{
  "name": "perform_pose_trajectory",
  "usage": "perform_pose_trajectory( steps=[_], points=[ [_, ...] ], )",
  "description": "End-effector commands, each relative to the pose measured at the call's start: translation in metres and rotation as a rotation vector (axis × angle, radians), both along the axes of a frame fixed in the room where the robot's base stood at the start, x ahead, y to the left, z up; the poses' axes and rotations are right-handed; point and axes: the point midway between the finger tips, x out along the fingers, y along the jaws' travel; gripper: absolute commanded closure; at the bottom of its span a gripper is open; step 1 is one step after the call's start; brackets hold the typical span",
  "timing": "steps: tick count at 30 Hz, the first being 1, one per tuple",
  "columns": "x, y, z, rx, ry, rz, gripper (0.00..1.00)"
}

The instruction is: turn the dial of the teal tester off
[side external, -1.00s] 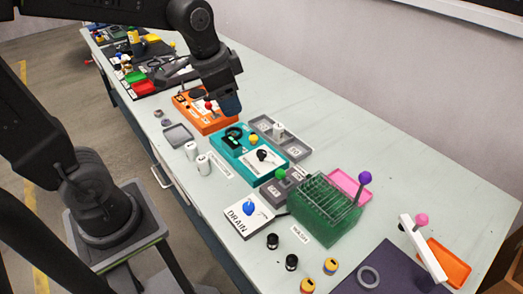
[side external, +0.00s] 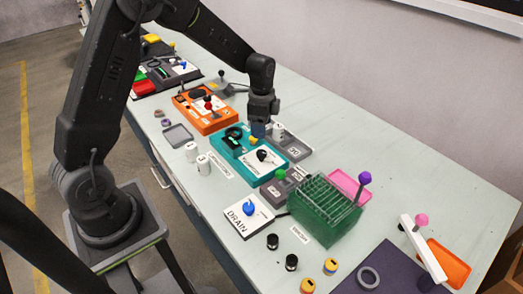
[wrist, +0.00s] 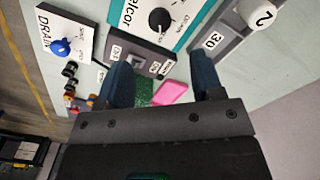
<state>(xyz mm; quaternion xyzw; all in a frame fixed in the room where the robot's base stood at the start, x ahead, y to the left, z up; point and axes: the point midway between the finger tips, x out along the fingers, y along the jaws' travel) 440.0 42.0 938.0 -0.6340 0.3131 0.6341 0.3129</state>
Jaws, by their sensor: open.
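The teal tester (side external: 243,167) lies in the middle of the bench in the side external view. Its black dial (side external: 262,155) sits on a white panel at its right end. In the wrist view the dial (wrist: 159,19) is near the top, with a white pointer mark and small printed markings too small to read. The tester's teal edge (wrist: 198,24) shows beside it. My gripper (side external: 258,130) is above the back edge of the tester, apart from the dial. In the wrist view my gripper (wrist: 163,80) has its blue fingers spread, with nothing between them.
A grey tray (side external: 296,149) with white weights stands behind the tester. An orange box (side external: 213,121) is to the left. A small grey box (side external: 272,193) with a green knob and a green rack (side external: 325,217) are to the right. White cylinders (side external: 203,165) stand in front.

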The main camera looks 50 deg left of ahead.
Motion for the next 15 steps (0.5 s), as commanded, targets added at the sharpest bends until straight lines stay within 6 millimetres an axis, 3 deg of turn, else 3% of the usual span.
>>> perform_pose_trajectory(
  steps=[9,15],
  points=[
    [-0.001,-0.001,-0.066,-0.001,0.004,0.001,0.39],
    [-0.001,0.0,-0.091,0.0,0.002,0.001,0.39]
  ],
)
